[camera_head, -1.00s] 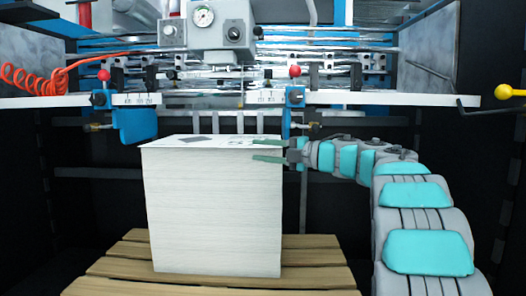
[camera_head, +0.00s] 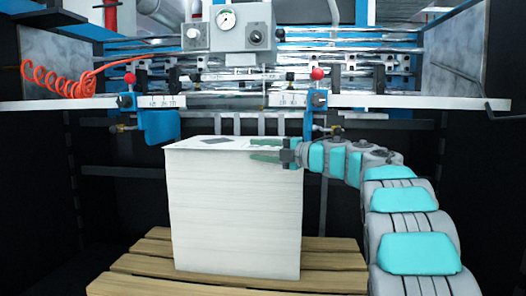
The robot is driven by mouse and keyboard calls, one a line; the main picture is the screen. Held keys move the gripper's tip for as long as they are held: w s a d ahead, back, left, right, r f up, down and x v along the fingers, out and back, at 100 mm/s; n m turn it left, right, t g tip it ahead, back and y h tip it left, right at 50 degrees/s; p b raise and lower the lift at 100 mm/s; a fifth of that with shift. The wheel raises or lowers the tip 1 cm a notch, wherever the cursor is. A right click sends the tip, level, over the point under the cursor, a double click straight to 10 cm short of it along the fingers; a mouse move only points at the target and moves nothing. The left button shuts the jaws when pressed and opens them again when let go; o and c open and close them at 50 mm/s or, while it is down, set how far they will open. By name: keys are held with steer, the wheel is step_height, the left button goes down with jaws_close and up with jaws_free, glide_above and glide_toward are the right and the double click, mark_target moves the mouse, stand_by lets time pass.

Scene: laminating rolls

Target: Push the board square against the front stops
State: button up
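A tall stack of white board (camera_head: 235,215) stands upright on a wooden pallet. Several upright grey strips (camera_head: 236,124), perhaps the front stops, stand behind the stack's far edge. I cannot tell whether the board touches them. My gripper (camera_head: 266,150) reaches in from the right over the top's right part. Its two green fingers point left and are spread apart, with nothing visible between them. I cannot tell whether they touch the top sheet.
A blue bracket (camera_head: 160,126) hangs behind the stack's left side, another (camera_head: 308,124) behind its right. A white rail with scales (camera_head: 216,101) crosses above. A gauge box (camera_head: 228,27) sits overhead. The wooden pallet (camera_head: 130,265) has bare slats left of the stack.

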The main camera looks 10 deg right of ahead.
steer(key=shift+w, duration=0.1)
jaws_close()
steer(key=shift+d, duration=0.1)
stand_by(1.1)
